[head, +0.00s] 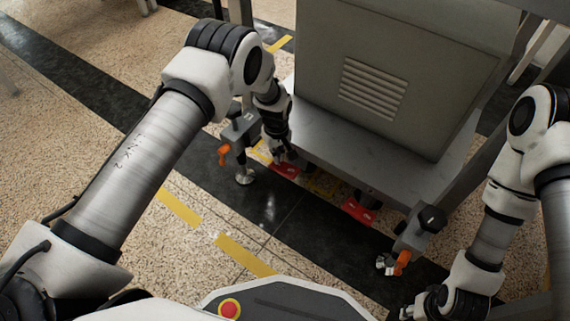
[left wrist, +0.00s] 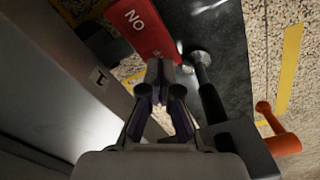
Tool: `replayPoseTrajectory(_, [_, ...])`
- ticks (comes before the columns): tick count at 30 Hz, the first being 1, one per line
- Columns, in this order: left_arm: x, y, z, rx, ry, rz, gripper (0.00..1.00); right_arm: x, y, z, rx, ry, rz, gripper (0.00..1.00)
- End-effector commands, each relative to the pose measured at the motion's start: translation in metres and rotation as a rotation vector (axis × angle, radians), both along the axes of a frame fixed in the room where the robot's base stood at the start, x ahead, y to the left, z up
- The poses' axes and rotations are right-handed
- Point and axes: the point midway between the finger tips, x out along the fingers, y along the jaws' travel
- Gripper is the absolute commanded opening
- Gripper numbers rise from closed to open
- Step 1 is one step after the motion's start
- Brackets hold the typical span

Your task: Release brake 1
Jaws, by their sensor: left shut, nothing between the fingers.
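A red brake pedal (head: 285,170) sits low at the left front of the grey cart (head: 385,157). My left gripper (head: 284,154) points down at this pedal. Its shut, empty fingertips (left wrist: 160,68) are at the pedal's near edge; I cannot tell whether they touch. A second red pedal (head: 358,210) is to the right. My right gripper (head: 415,309) is at the bottom edge, jaws unclear.
An orange handle (head: 224,152) on a grey bracket stands left of my left gripper, above a round metal foot (head: 244,176). Another orange handle (head: 402,262) is at the cart's right front.

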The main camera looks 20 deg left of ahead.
Motion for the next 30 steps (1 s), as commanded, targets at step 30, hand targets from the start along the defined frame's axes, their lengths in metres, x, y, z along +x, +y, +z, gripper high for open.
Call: replayPoseTrajectory(30, [0.0,0.0,0.052,0.0,0.0,0.0,0.0,0.0,0.0,0.043,0.0,0.0,0.0,0.4])
